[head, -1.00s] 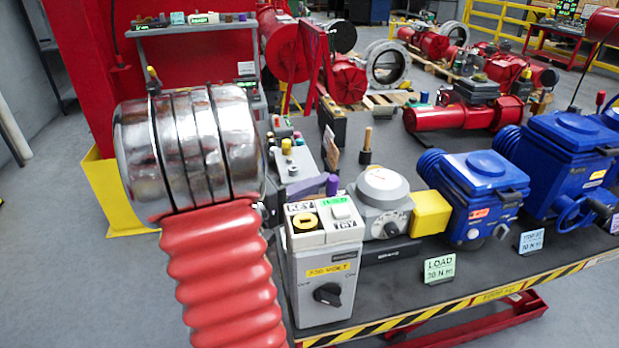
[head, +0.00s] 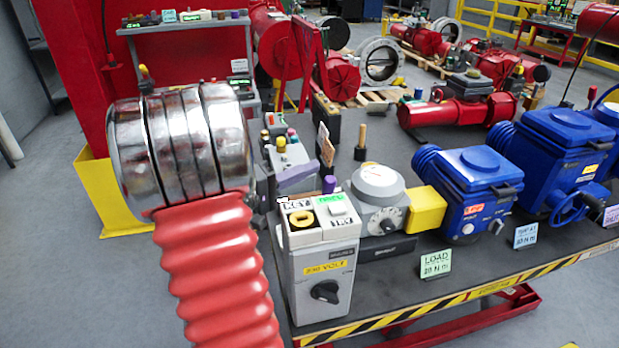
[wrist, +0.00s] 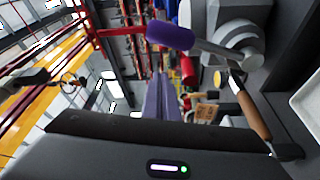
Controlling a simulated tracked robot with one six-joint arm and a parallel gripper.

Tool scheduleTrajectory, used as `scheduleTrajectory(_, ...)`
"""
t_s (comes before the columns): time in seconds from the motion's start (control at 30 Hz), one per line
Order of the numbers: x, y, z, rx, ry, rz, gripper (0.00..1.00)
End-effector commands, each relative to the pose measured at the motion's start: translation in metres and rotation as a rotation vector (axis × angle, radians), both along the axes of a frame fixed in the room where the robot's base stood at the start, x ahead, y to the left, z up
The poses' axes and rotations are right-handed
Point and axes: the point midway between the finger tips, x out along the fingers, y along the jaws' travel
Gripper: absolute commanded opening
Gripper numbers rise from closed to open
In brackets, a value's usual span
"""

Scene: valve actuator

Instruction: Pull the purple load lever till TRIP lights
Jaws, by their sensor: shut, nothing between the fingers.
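The purple load lever's handle (head: 329,184) stands behind the switch box in the head view. In the wrist view the purple handle (wrist: 170,36) sits on a grey rod that runs right to a rounded grey body. My gripper (head: 314,166) is shut and empty; its purplish-grey fingers point right, just left of the handle and apart from it. In the wrist view the shut gripper (wrist: 158,78) points up, with the handle above its tips. The green LOAD card (head: 436,262) stands at the bench front, its digits hard to read. I cannot make out a lit TRIP sign.
The grey switch box (head: 323,270) with a yellow key knob stands close right of my arm. A grey dial unit (head: 378,188) and yellow block (head: 426,211) lie beyond it, then blue actuators (head: 468,185). A brown-handled tool (wrist: 250,108) shows in the wrist view.

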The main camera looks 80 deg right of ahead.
Motion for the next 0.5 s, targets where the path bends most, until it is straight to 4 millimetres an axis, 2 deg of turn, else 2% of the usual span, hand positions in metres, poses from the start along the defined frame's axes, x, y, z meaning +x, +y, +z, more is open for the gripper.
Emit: scheduleTrajectory(0.5, 0.054, 0.051, -0.009, 0.003, 0.001, 0.009, 0.0)
